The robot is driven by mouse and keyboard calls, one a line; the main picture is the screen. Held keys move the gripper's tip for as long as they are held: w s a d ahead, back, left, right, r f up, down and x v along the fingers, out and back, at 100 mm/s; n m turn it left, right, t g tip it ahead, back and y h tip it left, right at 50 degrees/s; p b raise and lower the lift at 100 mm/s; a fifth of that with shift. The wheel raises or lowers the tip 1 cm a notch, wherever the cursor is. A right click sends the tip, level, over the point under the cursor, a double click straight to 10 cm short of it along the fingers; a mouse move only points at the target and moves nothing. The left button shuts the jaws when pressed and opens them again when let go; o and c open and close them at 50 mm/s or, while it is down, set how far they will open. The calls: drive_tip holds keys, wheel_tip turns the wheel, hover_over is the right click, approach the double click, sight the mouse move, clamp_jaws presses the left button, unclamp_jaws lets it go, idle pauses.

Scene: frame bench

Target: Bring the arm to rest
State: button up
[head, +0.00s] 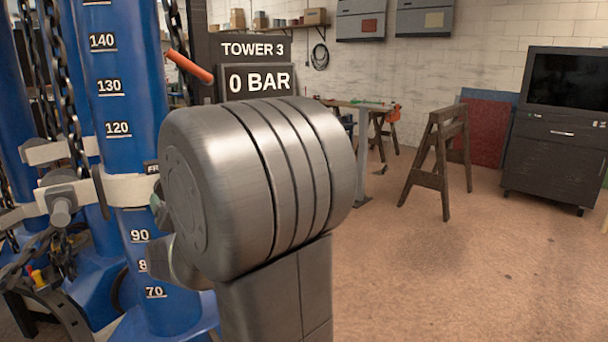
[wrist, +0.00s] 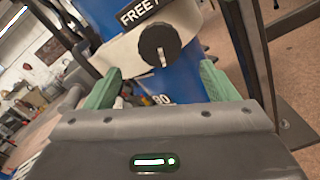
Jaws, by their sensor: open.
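My gripper (wrist: 160,70) shows in the wrist view with its two green fingers wide apart and nothing held between them. A round black knob (wrist: 159,43) with a white pointer line sits on a white collar (wrist: 122,52) around a blue column (wrist: 186,88), ahead of the fingers. The fingers look clear of the knob. A label starting "FREE" is above it. In the head view my arm's large grey joint hides most of the gripper and the knob, beside the blue column (head: 128,70) marked with numbers.
A "TOWER 3" sign and a "0 BAR" display (head: 259,81) stand behind my arm, with an orange lever (head: 190,66). Chains (head: 62,70) hang by the column. A wooden trestle (head: 437,165) and a dark cabinet (head: 556,130) stand at right. The floor (head: 470,260) at right is clear.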

drive_tip(key=x, duration=0.8)
drive_tip(key=shift+p, duration=0.3)
drive_tip(key=shift+s, duration=0.1)
drive_tip(key=b+v, duration=0.1)
drive_tip(key=v, duration=1.3)
drive_tip(key=w+a+m, duration=0.8)
drive_tip(key=w+m, duration=0.3)
drive_tip(key=m, duration=0.7)
drive_tip(key=shift+a+r+m+b, duration=0.25)
drive_tip(key=shift+a+m+b, duration=0.05)
drive_tip(key=shift+a+b, duration=0.05)
idle(0.3)
drive_tip(key=shift+w+f, duration=0.1)
